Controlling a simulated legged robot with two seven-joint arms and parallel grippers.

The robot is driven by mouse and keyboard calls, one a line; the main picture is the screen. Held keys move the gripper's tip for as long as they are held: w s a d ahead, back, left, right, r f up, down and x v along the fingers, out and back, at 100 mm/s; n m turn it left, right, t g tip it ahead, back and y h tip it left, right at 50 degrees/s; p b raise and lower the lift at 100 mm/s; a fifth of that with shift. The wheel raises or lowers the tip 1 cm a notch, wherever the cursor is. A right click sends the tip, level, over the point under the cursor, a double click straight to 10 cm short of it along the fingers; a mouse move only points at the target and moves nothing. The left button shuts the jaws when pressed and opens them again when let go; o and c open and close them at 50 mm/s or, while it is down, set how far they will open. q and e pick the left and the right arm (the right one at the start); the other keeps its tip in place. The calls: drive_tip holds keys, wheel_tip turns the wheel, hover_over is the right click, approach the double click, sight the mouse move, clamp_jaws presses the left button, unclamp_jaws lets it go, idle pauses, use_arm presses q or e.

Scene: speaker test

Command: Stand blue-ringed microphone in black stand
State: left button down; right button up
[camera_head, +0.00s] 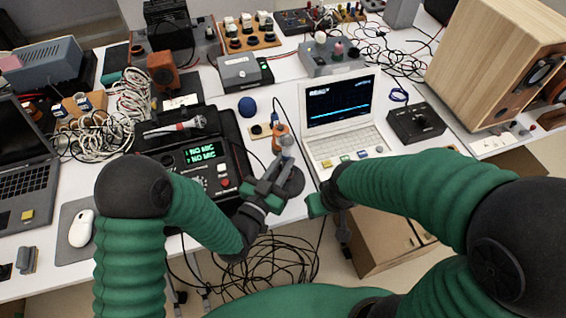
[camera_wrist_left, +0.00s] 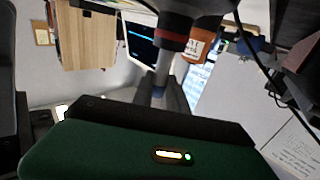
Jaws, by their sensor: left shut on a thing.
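My left gripper (camera_head: 272,186) is shut on a microphone (camera_head: 287,146), whose grey head points up above the fingers. In the left wrist view the held microphone (camera_wrist_left: 172,42) shows a dark body, a reddish band and a small blue patch near the fingers (camera_wrist_left: 160,88). A round black base, seemingly the stand (camera_head: 293,184), is just right of and behind the left gripper near the table's front edge. The gripper hides part of it, and I cannot tell whether microphone and stand touch. My right gripper (camera_head: 326,203) is by the table edge, its jaws unclear.
A black case (camera_head: 240,150) with a red-banded microphone (camera_head: 178,127) and a green display is left of the gripper. A white laptop (camera_head: 340,115), an orange bottle (camera_head: 280,135) and a blue ball (camera_head: 247,107) stand behind. Cables hang below the front edge. A wooden speaker (camera_head: 490,60) is at right.

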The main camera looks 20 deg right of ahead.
use_arm(q)
drive_tip(key=shift+f+b, duration=0.5)
idle(0.3)
drive_tip(key=c, duration=1.2)
unclamp_jaws()
drive_tip(key=shift+c, duration=0.2)
